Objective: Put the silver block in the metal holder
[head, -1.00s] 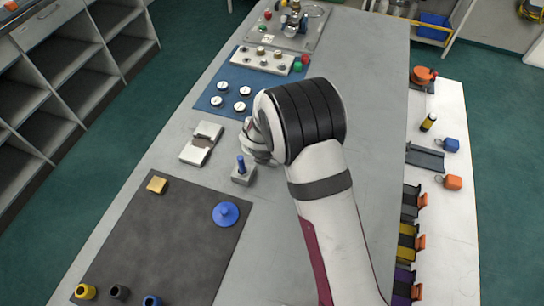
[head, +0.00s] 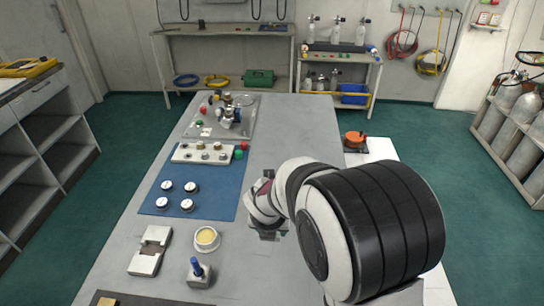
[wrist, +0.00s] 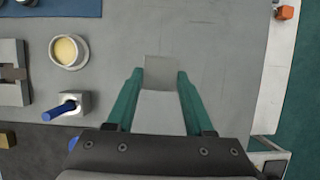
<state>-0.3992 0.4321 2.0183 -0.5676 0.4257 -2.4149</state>
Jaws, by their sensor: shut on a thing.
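My gripper (wrist: 158,80) has green fingers and is shut on the silver block (wrist: 163,108), a plain grey block seen between the fingers in the wrist view. In the head view my wrist hides most of the gripper and the block. A light grey metal holder with a brownish slot (head: 141,262) lies on the table at the left, apart from my gripper. The holder also shows at the left edge of the wrist view (wrist: 10,52).
A cup with yellow contents (head: 207,238) and a small block with a blue peg (head: 199,272) stand between the holder and my gripper. A blue mat (head: 221,200) with several white-topped round pieces lies behind. The table right of the cup is clear.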

